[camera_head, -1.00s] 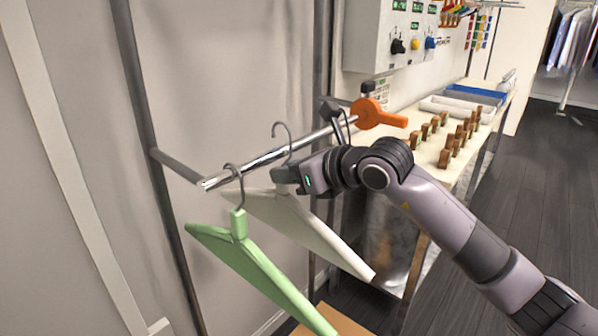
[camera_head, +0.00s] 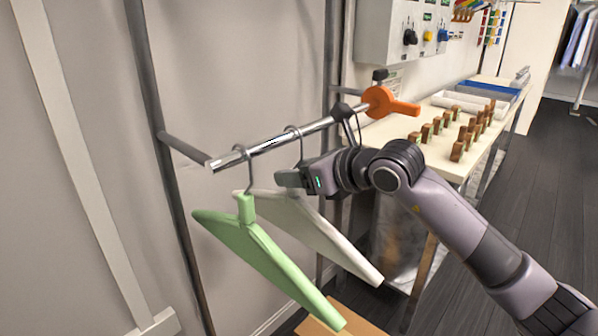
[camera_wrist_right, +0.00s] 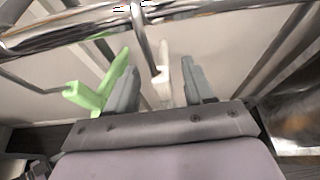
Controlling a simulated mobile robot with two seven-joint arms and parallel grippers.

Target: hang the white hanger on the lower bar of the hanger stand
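The white hanger (camera_head: 325,240) hangs below the silver lower bar (camera_head: 270,144), its metal hook looped over the bar. My right gripper (camera_head: 287,180) is at the hanger's neck, just below the bar. In the right wrist view, the gripper's two fingers (camera_wrist_right: 160,88) stand apart on either side of the white hanger's neck (camera_wrist_right: 162,84), with gaps beside it. The hook crosses the bar (camera_wrist_right: 235,8) at the top of that view. The gripper hides part of the neck in the head view. My left gripper is not in view.
A green hanger (camera_head: 265,255) hangs nearer the bar's free end, close in front of the white one. An orange piece (camera_head: 385,103) sits at the bar's far end. A table (camera_head: 395,127) with several small wooden pieces stands behind, right of the rail. A cardboard box (camera_head: 345,318) is below.

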